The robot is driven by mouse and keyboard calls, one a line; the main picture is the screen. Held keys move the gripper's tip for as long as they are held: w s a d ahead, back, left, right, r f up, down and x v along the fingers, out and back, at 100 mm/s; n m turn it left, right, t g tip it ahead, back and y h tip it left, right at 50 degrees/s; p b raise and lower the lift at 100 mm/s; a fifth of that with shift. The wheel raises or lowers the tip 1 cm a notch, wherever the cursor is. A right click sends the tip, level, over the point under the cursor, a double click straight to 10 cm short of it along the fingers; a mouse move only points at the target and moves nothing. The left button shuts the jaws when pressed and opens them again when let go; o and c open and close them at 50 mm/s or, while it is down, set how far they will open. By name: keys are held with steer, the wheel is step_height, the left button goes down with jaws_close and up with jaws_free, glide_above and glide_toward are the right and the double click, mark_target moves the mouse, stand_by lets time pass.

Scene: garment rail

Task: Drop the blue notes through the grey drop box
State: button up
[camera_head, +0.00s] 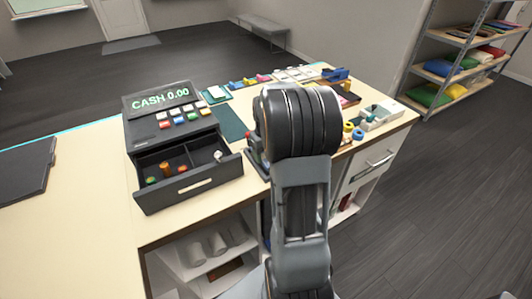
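A dark cash register (165,105) stands on the pale counter, its display reading "CASH 0.00". Its drawer (188,192) is open. Orange and green pieces lie in the drawer's left part and a small white piece at its right end. I cannot make out blue notes there or elsewhere. I cannot pick out the grey drop box for certain; my arm covers part of the counter right of the register. A dark grey object (255,160) shows partly beside my arm. My arm rises through the middle of the view, and my gripper is not visible.
Small coloured items (285,76) line the counter's far edge, and more lie at the right end (372,117). A dark green mat (230,122) lies right of the register. A dark flat panel (25,168) is at the left. The counter between panel and register is bare.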

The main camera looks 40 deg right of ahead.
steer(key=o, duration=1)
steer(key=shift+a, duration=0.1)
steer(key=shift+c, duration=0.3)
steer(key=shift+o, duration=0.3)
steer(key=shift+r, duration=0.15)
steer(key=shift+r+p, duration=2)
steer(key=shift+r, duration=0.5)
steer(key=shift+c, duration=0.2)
